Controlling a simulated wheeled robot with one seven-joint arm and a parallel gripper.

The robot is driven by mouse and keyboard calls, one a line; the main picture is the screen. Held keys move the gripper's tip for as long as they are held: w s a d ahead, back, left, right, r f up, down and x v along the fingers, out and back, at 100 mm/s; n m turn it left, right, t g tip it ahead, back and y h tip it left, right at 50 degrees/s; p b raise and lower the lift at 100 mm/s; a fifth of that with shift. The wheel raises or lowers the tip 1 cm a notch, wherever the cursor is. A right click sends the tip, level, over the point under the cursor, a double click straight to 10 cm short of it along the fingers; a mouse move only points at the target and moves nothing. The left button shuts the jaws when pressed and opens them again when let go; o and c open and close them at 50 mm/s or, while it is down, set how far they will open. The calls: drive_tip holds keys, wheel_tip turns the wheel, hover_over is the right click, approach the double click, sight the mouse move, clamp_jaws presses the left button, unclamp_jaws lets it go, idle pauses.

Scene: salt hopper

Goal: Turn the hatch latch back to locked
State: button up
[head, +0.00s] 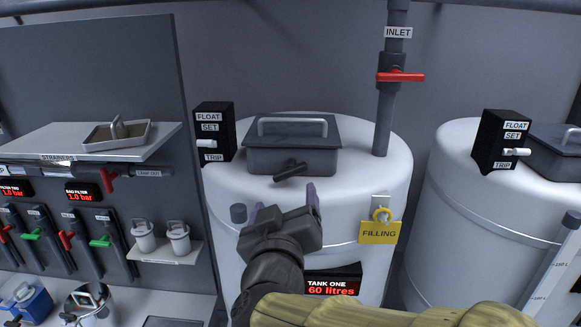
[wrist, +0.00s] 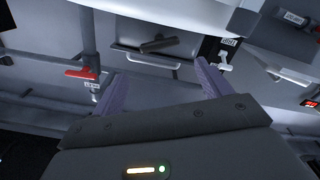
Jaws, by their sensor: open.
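The hatch (head: 290,150) is a dark grey lid with a pale bar handle on top of the white tank one (head: 225,190). It looks closed. The hatch latch (head: 291,171) is a dark lever at the hatch's front edge, slanting slightly down to the left. It also shows in the wrist view (wrist: 158,45), beyond the fingers. My gripper (head: 282,205) is open and empty in front of and below the latch, apart from it. Its purple fingers (wrist: 155,85) are spread in the wrist view. Whether the latch is locked cannot be told.
A black float box (head: 214,131) with a white switch stands left of the hatch. A grey inlet pipe (head: 383,120) with a red valve handle (head: 400,77) rises to the right. A yellow FILLING tag (head: 379,233) hangs on the tank front. A second tank (head: 455,200) stands right.

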sight(289, 173)
drive_tip(key=w+p, duration=0.3)
drive_tip(key=w, duration=0.9)
drive_tip(key=shift+d, duration=0.2)
drive_tip(key=c, duration=0.7)
